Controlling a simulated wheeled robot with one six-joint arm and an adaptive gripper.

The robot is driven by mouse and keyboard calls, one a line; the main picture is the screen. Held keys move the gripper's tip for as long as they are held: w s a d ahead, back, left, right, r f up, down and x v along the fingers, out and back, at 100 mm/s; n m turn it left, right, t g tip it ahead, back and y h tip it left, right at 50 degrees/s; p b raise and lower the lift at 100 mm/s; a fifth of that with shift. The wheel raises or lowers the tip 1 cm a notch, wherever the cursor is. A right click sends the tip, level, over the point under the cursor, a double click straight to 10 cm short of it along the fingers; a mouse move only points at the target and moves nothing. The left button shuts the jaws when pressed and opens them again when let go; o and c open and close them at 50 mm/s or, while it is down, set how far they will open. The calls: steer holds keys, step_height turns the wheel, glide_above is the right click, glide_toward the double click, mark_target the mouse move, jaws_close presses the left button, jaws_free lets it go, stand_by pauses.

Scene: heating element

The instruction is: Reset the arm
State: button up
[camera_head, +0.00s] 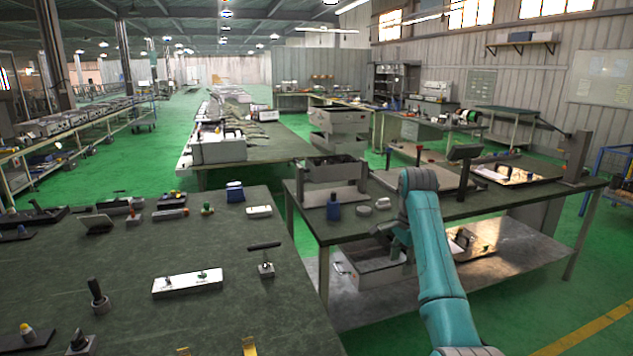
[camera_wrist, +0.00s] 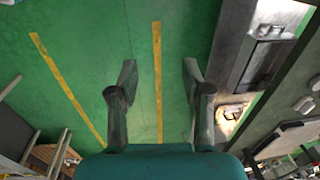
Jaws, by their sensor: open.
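My arm (camera_head: 440,270) is teal and rises from the lower right of the head view, bent at its top beside the right-hand workbench. My gripper (camera_wrist: 158,80) shows in the wrist view with its two dark fingers spread wide apart and nothing between them. Beyond the fingers is green floor with yellow lines.
The right workbench (camera_head: 345,229) stands close to my arm, with a lower shelf (camera_head: 510,262) holding a grey bin (camera_head: 372,274). The left workbench (camera_head: 220,325) carries a white block (camera_head: 187,284) and several small tools. Green floor lies between the benches.

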steer(key=s+a+f+n+t, duration=0.1)
steer(key=s+f+n+t, duration=0.15)
steer(key=f, duration=1.15)
steer(key=s+f+n+t, duration=0.1)
steer(key=s+f, duration=0.3)
steer(key=f, duration=0.9)
steer(key=s+a+f+n+t, duration=0.1)
steer(key=s+f+n+t, duration=0.1)
steer(key=s+f, duration=0.7)
steer(key=s+a+f+n+t, duration=0.1)
steer(key=s+f, duration=0.6)
steer(key=s, duration=0.5)
steer(key=s+r+n+t, duration=0.2)
steer(key=s+r, duration=0.1)
steer(key=s, duration=0.9)
steer(key=s+r+n+t, duration=0.2)
steer(key=s, duration=1)
steer(key=s+r+n+t, duration=0.1)
steer(key=s+r, duration=0.7)
steer(key=r, duration=0.3)
steer(key=s+r+n+t, duration=0.2)
steer(key=s+r, duration=0.7)
steer(key=r, duration=0.2)
steer(key=shift+a, duration=0.35)
